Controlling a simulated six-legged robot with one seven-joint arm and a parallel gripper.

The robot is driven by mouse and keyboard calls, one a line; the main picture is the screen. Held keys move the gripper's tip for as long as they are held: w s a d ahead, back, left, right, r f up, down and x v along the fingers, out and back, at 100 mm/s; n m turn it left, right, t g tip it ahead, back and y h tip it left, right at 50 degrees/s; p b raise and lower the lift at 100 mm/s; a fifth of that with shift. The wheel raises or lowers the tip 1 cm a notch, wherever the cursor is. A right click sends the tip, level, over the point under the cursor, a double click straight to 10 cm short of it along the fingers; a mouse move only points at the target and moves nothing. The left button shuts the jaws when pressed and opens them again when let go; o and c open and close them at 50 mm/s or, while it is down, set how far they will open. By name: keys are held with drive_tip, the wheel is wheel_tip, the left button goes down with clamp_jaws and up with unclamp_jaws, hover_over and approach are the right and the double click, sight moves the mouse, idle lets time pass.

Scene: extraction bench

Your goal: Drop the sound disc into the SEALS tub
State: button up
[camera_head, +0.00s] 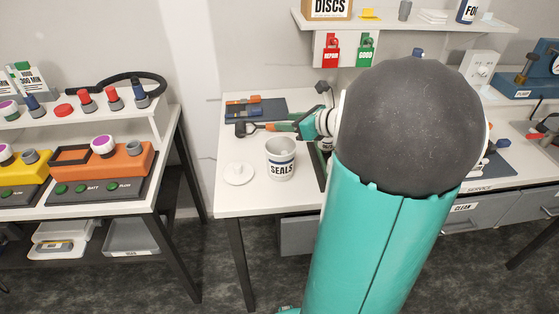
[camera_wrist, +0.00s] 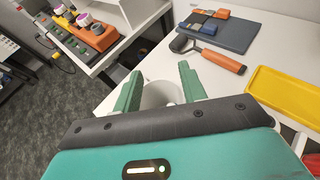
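The white SEALS tub (camera_head: 281,168) stands upright and uncovered on the left part of the white bench. Its round white lid (camera_head: 239,174) lies flat to its left. My gripper (camera_head: 305,124) is above the bench, just behind and right of the tub in the head view. In the wrist view my gripper (camera_wrist: 160,82) has its two green fingers wide apart, with no object held between them. The pale tub (camera_wrist: 161,96) shows below and between the fingers, partly hidden by them. I cannot make out the sound disc in either view; the tub's bottom is not visible.
A yellow tray (camera_wrist: 285,96) is at right. A shelf (camera_head: 430,22) overhangs the bench. Another table (camera_head: 95,203) stands left across a gap.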

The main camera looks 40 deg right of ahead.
drive_tip(key=shift+s, duration=0.1)
drive_tip(key=v, duration=1.3)
drive_tip(key=shift+s+r, duration=0.25)
drive_tip(key=shift+a, duration=0.1)
drive_tip(key=w+a+f+n+g+y, duration=0.1)
drive_tip(key=a+n+g, duration=0.2)
drive_tip(key=a+n, duration=0.55)
drive_tip(key=w+a+f+n+g+y, duration=0.15)
drive_tip(key=a+n+g, duration=0.35)
drive_tip(key=a, duration=0.7)
drive_tip(key=s+a+n+h, duration=0.2)
drive_tip(key=a+n, duration=0.4)
drive_tip(key=n, duration=0.4)
drive_tip(key=s+a+n+h, duration=0.3)
drive_tip(key=a+n, duration=0.4)
drive_tip(key=n, duration=0.3)
drive_tip(key=shift+f, duration=0.4)
